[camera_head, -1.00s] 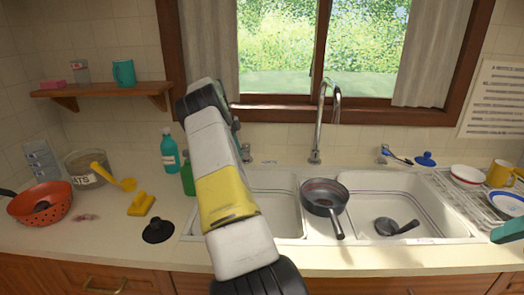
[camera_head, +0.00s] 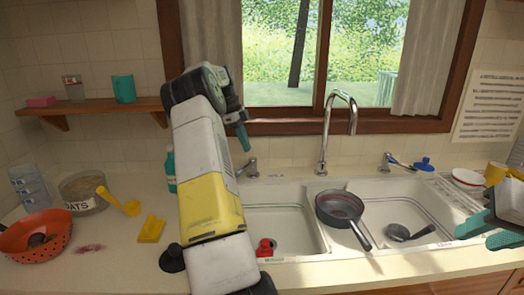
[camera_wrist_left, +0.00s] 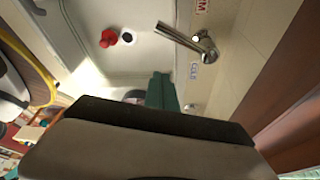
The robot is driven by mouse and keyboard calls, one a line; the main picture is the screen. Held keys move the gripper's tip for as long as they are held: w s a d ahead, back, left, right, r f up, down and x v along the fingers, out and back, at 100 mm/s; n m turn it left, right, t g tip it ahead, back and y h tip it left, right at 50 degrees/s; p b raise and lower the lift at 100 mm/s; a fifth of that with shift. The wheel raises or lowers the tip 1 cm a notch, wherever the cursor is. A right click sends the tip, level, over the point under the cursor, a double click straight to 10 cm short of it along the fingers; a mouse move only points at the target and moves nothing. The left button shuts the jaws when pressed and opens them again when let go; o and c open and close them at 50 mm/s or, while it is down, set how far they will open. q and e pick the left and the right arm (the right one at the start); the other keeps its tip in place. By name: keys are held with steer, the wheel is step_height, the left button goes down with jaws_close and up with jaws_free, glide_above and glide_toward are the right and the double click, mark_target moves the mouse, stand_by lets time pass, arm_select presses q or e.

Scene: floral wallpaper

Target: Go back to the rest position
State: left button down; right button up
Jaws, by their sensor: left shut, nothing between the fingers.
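My left arm, white with a yellow band, rises in the middle of the head view. Its gripper (camera_head: 243,137) is shut and empty, its teal fingers pointing down in front of the window's lower left. The shut teal fingers also show in the left wrist view (camera_wrist_left: 163,92), above the sink side of the counter. My right gripper (camera_head: 485,231) is at the right edge of the head view, near the dish rack; its two teal fingertips are apart, with nothing seen between them. Part of it is cut off by the frame.
A double sink (camera_head: 290,215) holds a red item (camera_head: 265,247), also in the wrist view (camera_wrist_left: 108,38). A dark pan (camera_head: 340,207) rests on the divider. The faucet (camera_head: 325,140) stands behind. A black lid-like item (camera_head: 172,259) and yellow sponge (camera_head: 151,229) lie left of my arm.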

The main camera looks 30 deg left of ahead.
arm_select(q)
steer(key=shift+r, duration=0.2)
stand_by(0.3)
steer(key=s+d+r+n+t+y, duration=0.1)
steer(key=s+d+r+n, duration=0.25)
steer(key=d+r, duration=0.45)
steer(key=s+d+r+n+y, duration=0.15)
steer(key=s+d+r, duration=0.25)
steer(key=d, duration=0.8)
steer(key=s+d+f+n+t, duration=0.2)
steer(key=s+d+n, duration=0.2)
steer(key=s, duration=0.7)
steer(key=s+d+f+n+t+h, duration=0.1)
steer(key=s+d+f+n+t, duration=0.1)
steer(key=s+d+n, duration=0.3)
steer(key=s+d, duration=0.4)
steer(key=s, duration=0.1)
steer(key=shift+s+d, duration=0.2)
steer(key=shift+s, duration=0.15)
